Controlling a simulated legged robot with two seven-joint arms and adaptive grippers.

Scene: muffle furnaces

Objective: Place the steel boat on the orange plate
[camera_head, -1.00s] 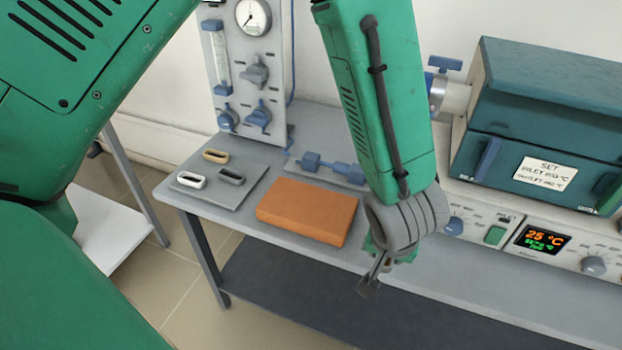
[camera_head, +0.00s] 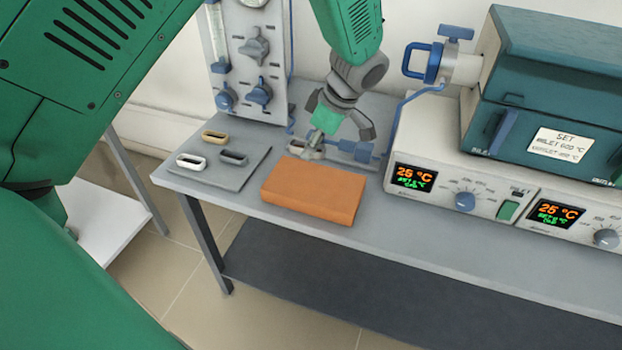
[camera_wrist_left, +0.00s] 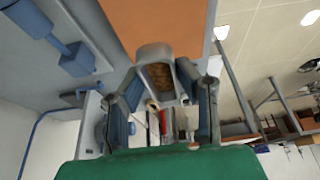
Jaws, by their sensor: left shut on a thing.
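The steel boat (camera_head: 304,151) is a small grey oblong dish at the far edge of the orange plate (camera_head: 312,194) in the head view. I cannot tell whether it touches the plate. My left gripper (camera_head: 316,142) is shut on it. In the left wrist view the steel boat (camera_wrist_left: 156,56) sits between the fingertips, with brown matter inside. The orange plate (camera_wrist_left: 165,20) shows behind and beyond it there. The plate's top looks bare in the head view. My right gripper is not in view.
A grey tray (camera_head: 215,178) left of the plate holds a tan boat (camera_head: 214,137), a white boat (camera_head: 189,160) and a dark grey boat (camera_head: 234,157). A blue valve fitting (camera_head: 357,150) lies close to the gripper. Furnace controls (camera_head: 450,180) stand to the right. A gauge panel (camera_head: 250,70) stands behind.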

